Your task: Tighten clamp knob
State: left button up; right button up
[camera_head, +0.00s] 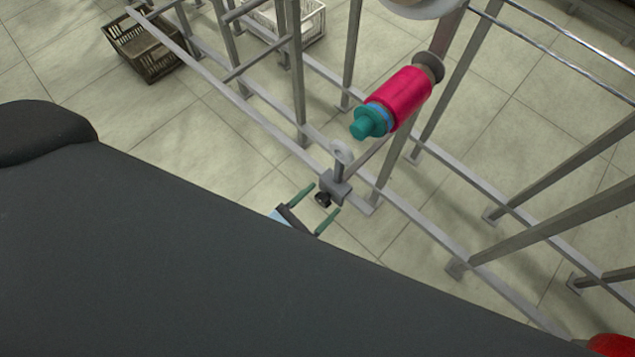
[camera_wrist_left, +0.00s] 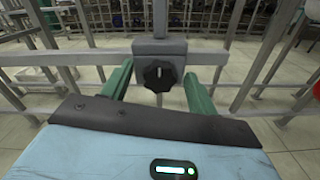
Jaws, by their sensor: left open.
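The clamp knob (camera_head: 323,199) is a small black lobed knob on a grey clamp block (camera_head: 336,186) fixed to the frame rail. My left gripper (camera_head: 318,202) has green fingers spread apart, one on each side of the knob. In the wrist view the left gripper (camera_wrist_left: 157,80) is open, with a gap between each finger and the knob. My right gripper is not in view.
A red bobbin (camera_head: 402,96) with a teal end piece (camera_head: 370,122) sits above the clamp on the metal frame. Grey rails (camera_head: 430,213) and posts surround the clamp. A dark crate (camera_head: 145,48) and a white crate (camera_head: 300,22) stand on the tiled floor at the back.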

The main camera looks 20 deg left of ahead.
pick_arm(q)
jog(key=c, duration=1)
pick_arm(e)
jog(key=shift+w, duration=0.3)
